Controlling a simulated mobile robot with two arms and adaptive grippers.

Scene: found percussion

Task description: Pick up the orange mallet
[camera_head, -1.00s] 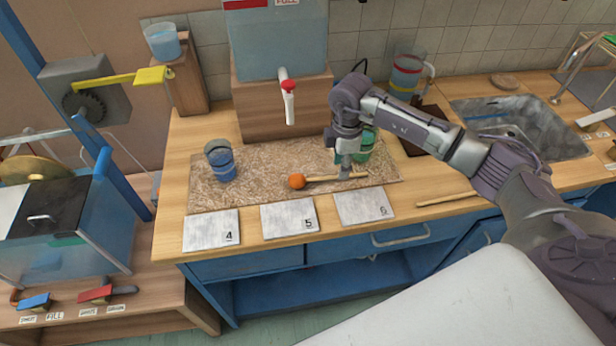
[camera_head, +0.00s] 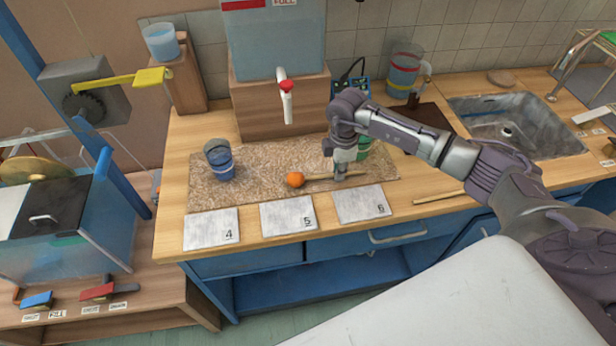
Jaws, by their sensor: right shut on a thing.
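The orange mallet has a round orange head (camera_head: 295,180) and a thin wooden handle. It lies along the front part of the speckled mat (camera_head: 255,188), its head to the left and its handle reaching right. My right gripper (camera_head: 340,178) points down at the handle, right of the head, and is shut on the handle. The fingertips are small in the picture, and the mallet looks at or very near mat height. My left gripper is not in view.
A blue-banded cup (camera_head: 220,160) stands on the mat's left. A green cup (camera_head: 364,146) stands partly hidden behind my right gripper. Plates 4 (camera_head: 211,229), 5 (camera_head: 287,214) and 6 (camera_head: 361,203) lie along the front edge. A tap (camera_head: 286,100) hangs behind, and a wooden stick (camera_head: 438,197) lies right.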

